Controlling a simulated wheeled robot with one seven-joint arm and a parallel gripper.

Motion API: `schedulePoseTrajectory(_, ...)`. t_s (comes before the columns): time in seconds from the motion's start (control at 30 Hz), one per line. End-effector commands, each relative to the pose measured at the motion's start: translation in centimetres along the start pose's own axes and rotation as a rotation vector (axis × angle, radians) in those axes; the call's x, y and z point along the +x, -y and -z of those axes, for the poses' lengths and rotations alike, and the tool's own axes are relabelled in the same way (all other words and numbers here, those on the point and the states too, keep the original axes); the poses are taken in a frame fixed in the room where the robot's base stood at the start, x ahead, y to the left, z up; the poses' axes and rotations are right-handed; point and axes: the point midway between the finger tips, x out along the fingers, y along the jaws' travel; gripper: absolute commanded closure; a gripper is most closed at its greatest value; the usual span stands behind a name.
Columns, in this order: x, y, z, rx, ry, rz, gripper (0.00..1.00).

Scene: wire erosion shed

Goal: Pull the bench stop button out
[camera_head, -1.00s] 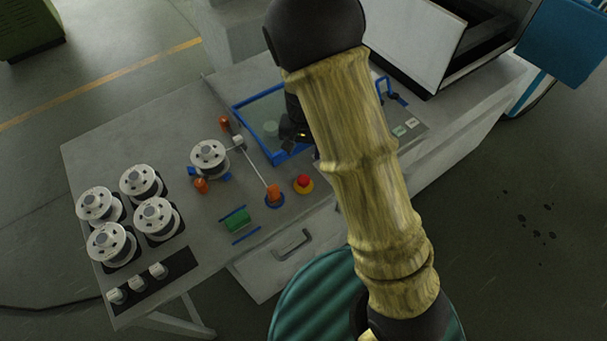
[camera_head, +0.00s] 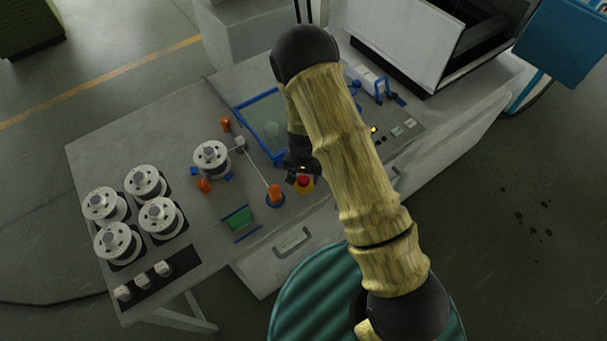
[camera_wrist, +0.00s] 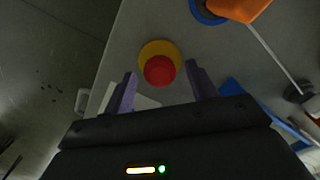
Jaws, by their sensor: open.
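The bench stop button is a red mushroom cap (camera_wrist: 159,70) on a yellow round base (camera_wrist: 158,49), fixed on the grey bench near its front edge. In the head view the red button (camera_head: 304,182) shows just below my gripper, partly covered by it. My gripper (camera_wrist: 160,82) is open and empty in the wrist view, with one finger on each side of the button's near edge. The fingertips appear apart from the cap; their height above the bench is hard to tell. In the head view my gripper (camera_head: 298,176) is dark and small beside the button.
An orange post on a blue base (camera_head: 275,194) stands just left of the button, with a thin rod running from it. A blue-framed tray (camera_head: 241,106) lies behind. Several white spools (camera_head: 146,182) stand at the left. A drawer handle (camera_head: 293,243) is at the front.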

Motion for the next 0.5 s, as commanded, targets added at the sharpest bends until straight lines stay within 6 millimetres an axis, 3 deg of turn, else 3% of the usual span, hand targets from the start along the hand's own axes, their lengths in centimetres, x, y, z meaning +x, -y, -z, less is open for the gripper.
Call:
schedulePoseTrajectory(0.27, 0.12, 0.03, 0.01, 0.000, 0.000, 0.001, 0.43)
schedulePoseTrajectory(0.5, 0.10, 0.03, 0.00, 0.000, 0.000, 0.001, 0.90)
